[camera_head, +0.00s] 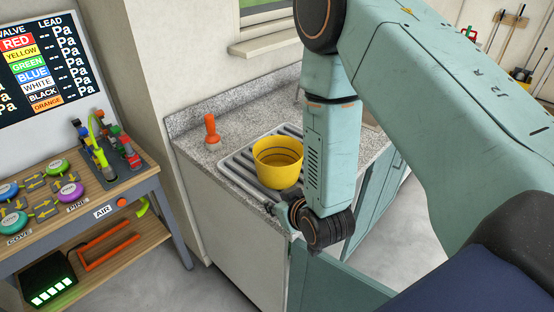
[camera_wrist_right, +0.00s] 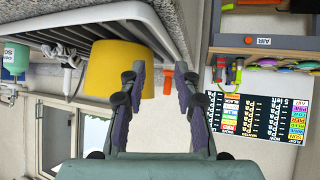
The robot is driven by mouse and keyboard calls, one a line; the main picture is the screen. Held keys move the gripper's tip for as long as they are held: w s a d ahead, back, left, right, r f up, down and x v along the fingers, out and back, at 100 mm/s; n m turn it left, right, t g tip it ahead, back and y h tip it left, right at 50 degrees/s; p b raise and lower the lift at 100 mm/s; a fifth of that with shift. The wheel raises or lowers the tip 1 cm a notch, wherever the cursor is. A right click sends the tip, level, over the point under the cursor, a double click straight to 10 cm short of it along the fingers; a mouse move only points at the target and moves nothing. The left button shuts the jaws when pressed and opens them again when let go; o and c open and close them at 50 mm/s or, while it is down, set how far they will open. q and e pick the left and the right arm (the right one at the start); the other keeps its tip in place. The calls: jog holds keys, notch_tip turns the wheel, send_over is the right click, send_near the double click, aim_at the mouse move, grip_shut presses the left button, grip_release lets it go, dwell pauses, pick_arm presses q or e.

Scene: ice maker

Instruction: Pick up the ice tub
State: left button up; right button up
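The yellow ice tub (camera_head: 278,165) stands upright on the ribbed drainboard (camera_head: 232,166) of the counter, open at the top with a dark line inside. In the right wrist view, which is turned over, the tub (camera_wrist_right: 105,70) fills the area left of centre. My right gripper (camera_wrist_right: 158,80) is open, with nothing held between its fingers. One finger overlaps the tub's edge in that view; I cannot tell whether it touches. In the head view the right gripper is low by the counter's front edge, in front of the tub, partly hidden by my wrist. My left gripper is not in view.
An orange-handled object (camera_head: 211,129) stands on the granite counter behind the tub. A wooden workbench (camera_head: 128,186) with coloured valves stands at the left, below a valve pressure screen (camera_head: 42,60). A teal cabinet door (camera_head: 330,283) is below the counter's front.

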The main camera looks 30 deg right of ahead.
aim_at(258, 161)
jog(key=w+r+t, duration=0.1)
jog(key=w, duration=0.3)
jog(key=w+r+t, duration=0.1)
jog(key=w, duration=0.3)
jog(key=w+d+r+p, duration=0.1)
jog(key=w, duration=0.3)
jog(key=shift+r+t, duration=0.3)
jog(key=shift+t, duration=0.1)
jog(key=shift+w+a+f, duration=0.15)
jog(key=shift+w+f, duration=0.05)
jog(key=shift+w, duration=0.3)
grip_shut()
